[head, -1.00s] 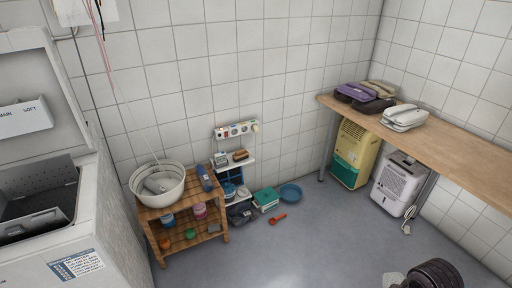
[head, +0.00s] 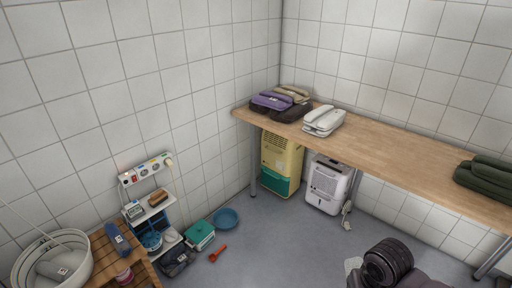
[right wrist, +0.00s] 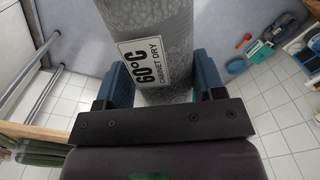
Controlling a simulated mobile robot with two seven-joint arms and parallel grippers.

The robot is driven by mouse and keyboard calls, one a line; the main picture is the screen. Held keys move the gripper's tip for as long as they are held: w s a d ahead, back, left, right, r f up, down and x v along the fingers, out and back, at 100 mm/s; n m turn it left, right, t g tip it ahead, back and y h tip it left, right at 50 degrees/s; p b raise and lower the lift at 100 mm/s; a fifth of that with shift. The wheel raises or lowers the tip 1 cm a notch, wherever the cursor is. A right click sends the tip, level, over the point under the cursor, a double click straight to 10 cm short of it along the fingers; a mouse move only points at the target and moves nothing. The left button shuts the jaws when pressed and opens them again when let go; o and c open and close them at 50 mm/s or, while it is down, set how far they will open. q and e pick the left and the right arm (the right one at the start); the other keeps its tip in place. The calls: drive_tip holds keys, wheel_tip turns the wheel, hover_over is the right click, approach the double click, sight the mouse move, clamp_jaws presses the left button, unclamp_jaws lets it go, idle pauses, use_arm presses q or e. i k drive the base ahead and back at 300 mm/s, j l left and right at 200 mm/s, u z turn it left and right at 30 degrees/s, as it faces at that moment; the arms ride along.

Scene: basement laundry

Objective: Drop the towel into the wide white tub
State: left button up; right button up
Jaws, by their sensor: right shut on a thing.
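My right gripper (right wrist: 162,85) is shut on a grey mottled towel (right wrist: 175,30). The towel has a white label reading "60°C CABINET DRY" and stands up between the two blue fingers; its far end is cut off by the frame. My left gripper is in neither view.
A wooden bench (head: 400,150) along the right wall holds purple (head: 275,100), white (head: 323,120) and green (head: 485,178) folded things. Under it stand a yellow-green unit (head: 280,160) and a white dehumidifier (head: 326,185). A blue basin (head: 226,218) lies on the floor; the middle floor is clear.

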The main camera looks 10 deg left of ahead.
sight(75, 267)
drive_tip(key=i+j, duration=0.25)
drive_tip(key=i, duration=0.2)
drive_tip(key=i+j, duration=0.2)
drive_tip(key=i, duration=0.2)
drive_tip(key=i+u, duration=0.2)
drive_tip(key=i, duration=0.85)
drive_tip(key=l+u, duration=0.1)
drive_tip(key=u, duration=3.25)
